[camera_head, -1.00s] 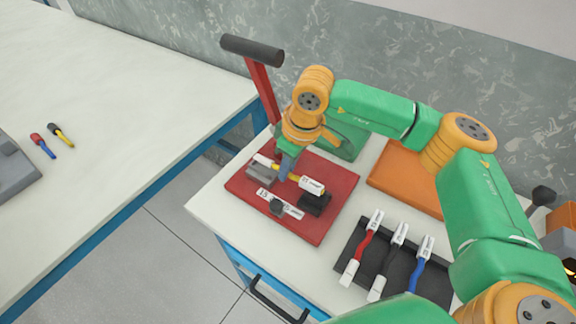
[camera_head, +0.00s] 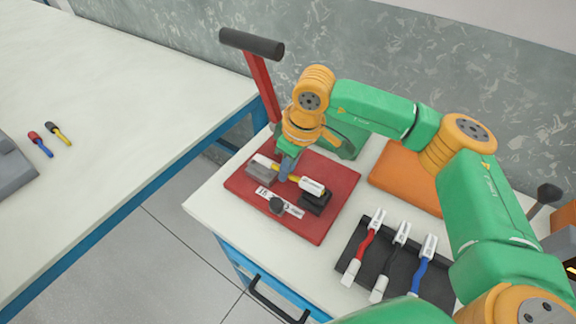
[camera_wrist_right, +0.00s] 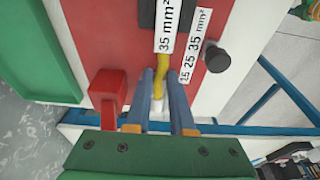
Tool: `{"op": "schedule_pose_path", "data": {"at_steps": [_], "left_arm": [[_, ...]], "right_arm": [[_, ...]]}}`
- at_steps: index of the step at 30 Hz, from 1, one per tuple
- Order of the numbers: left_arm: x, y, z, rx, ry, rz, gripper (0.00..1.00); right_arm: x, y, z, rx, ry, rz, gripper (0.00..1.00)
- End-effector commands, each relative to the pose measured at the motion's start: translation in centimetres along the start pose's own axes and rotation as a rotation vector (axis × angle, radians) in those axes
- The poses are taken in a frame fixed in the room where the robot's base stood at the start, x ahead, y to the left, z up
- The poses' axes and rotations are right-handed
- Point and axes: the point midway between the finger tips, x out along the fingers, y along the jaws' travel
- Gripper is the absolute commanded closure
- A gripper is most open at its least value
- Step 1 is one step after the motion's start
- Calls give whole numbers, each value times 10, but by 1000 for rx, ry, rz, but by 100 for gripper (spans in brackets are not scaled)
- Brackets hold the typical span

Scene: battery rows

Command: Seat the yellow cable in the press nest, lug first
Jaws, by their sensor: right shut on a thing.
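My right gripper (camera_head: 285,175) points down over the red press base (camera_head: 325,232), its fingers shut on the yellow cable (camera_wrist_right: 162,75). The cable lies across the base from a white end (camera_head: 265,160) over a grey block (camera_head: 261,175) to a white 35 mm² tag (camera_head: 312,187) at a black block (camera_head: 316,203). In the right wrist view the tag (camera_wrist_right: 166,28) lies over the black block and the yellow part runs between the fingers (camera_wrist_right: 162,102). The lug is hidden, and I cannot tell whether the ends touch the blocks. My left gripper is not in view.
The press's red lever (camera_head: 264,85) with a dark handle rises behind. A marked size plate (camera_head: 281,203) with a black knob lies in front. A dark tray (camera_head: 350,250) holds red, black and blue cables. An orange mat (camera_head: 405,178) lies behind the tray.

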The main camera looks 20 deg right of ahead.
Motion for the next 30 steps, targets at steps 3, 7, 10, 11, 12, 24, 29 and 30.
{"op": "schedule_pose_path", "data": {"at_steps": [3,7,10,11,12,24,29,30], "left_arm": [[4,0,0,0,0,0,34],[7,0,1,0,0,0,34],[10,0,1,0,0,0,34],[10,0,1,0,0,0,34],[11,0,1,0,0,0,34],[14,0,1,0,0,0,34],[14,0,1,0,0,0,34],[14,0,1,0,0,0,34]], "right_arm": [[4,0,1,0,0,0,100],[7,0,2,0,0,0,100],[10,0,2,0,0,0,100],[11,0,2,0,0,0,100],[12,0,2,0,0,0,100],[15,0,3,0,0,0,44],[15,0,3,0,0,0,44],[14,0,3,0,0,0,44]]}}
